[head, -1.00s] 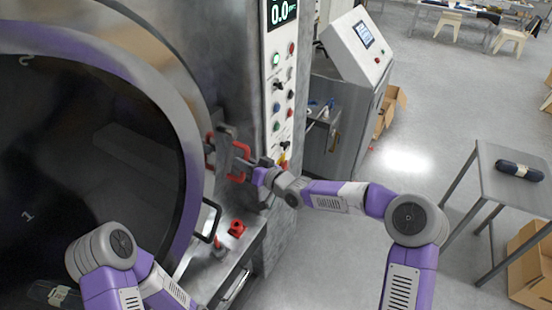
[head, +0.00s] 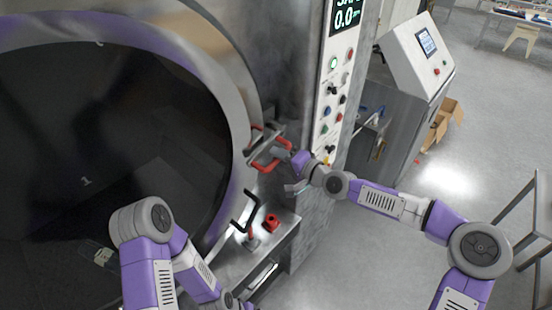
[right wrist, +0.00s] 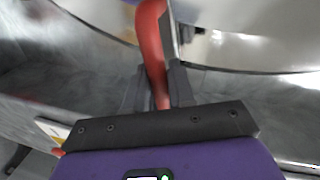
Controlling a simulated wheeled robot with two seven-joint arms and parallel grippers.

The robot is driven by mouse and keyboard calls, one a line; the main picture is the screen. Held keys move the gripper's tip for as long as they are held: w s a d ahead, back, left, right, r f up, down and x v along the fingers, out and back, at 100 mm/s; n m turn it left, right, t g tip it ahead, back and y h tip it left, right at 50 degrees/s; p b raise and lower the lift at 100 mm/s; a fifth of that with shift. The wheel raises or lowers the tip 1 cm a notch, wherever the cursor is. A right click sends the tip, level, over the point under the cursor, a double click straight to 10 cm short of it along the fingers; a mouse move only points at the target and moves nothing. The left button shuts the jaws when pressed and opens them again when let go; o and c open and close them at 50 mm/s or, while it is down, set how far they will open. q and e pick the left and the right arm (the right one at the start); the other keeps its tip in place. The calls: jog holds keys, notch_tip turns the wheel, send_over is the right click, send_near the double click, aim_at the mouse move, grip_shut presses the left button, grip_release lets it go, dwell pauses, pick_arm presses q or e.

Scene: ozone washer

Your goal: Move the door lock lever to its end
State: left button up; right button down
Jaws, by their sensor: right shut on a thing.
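The door lock lever (head: 267,163) is a red bar handle on a metal bracket at the right rim of the big round door. My right gripper (head: 284,156) reaches it from the right. In the right wrist view the red lever (right wrist: 153,45) runs down between the two dark fingers of my right gripper (right wrist: 158,92), which are shut on it. The lever is tilted in the head view, and part of it is hidden by the gripper. My left arm shows at the bottom of the head view, but its fingertips do not show.
The dark round door (head: 100,150) fills the left. A black bent handle (head: 246,212) and a red part (head: 271,223) are below the lever, by a metal ledge. A control panel (head: 340,95) stands just right of the gripper. A grey cabinet (head: 400,100) stands farther right.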

jog(key=shift+s+r+m, duration=0.1)
jog(key=shift+r+m, duration=0.3)
jog(key=shift+a+r, duration=0.1)
jog(key=c, duration=1.1)
grip_release()
jog(key=shift+s+d, duration=0.1)
jog(key=shift+d, duration=0.15)
jog(key=b+v, duration=0.1)
jog(key=v, duration=0.6)
jog(key=shift+b, duration=0.3)
